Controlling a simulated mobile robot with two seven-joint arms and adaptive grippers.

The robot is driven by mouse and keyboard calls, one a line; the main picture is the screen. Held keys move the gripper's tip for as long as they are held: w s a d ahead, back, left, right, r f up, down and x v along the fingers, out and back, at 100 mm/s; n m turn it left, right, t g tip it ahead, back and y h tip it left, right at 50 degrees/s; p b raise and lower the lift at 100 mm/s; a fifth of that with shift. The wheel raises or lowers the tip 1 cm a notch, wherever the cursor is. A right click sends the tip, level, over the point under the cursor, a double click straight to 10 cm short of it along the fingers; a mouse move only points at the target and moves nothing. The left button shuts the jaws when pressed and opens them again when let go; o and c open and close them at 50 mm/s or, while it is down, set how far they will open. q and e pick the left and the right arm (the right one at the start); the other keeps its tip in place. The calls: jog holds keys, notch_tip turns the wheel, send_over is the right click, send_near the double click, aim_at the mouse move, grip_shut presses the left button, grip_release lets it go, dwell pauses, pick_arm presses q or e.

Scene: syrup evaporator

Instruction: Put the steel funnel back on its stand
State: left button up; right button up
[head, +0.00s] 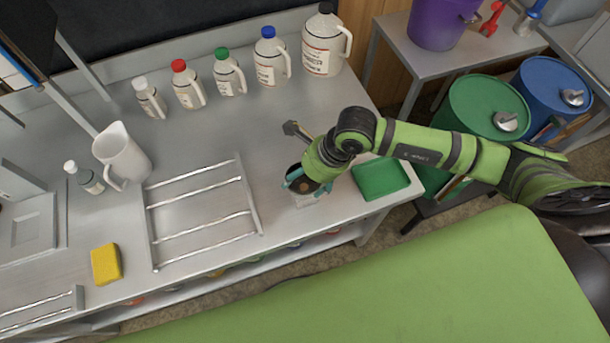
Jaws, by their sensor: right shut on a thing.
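My right gripper (303,184) reaches in from the right, low over the right part of the steel bench. Its teal fingertips are shut on a round, dark-rimmed thing with a brownish middle, which I take to be the steel funnel (303,187). The hand hides most of it. A small pale base (306,200) shows just below the fingers, possibly the stand. I cannot tell whether the funnel touches it. A grey-brown bar (295,130) sticks out behind the hand; what it belongs to is hidden. My left gripper is not in view.
A wire rack (204,212) lies left of the hand, a green tray (381,179) to its right. Several capped jugs, such as the blue-capped one (272,63), line the back. A white pitcher (122,154) and yellow sponge (106,264) are at left. Drums (488,106) stand beyond the right end.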

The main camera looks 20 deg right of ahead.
jog(key=o, duration=1.3)
jog(key=shift+c, duration=0.2)
notch_tip(320, 180, up, 7)
jog(key=p, duration=0.4)
jog(key=shift+p, duration=0.35)
dwell(0.4)
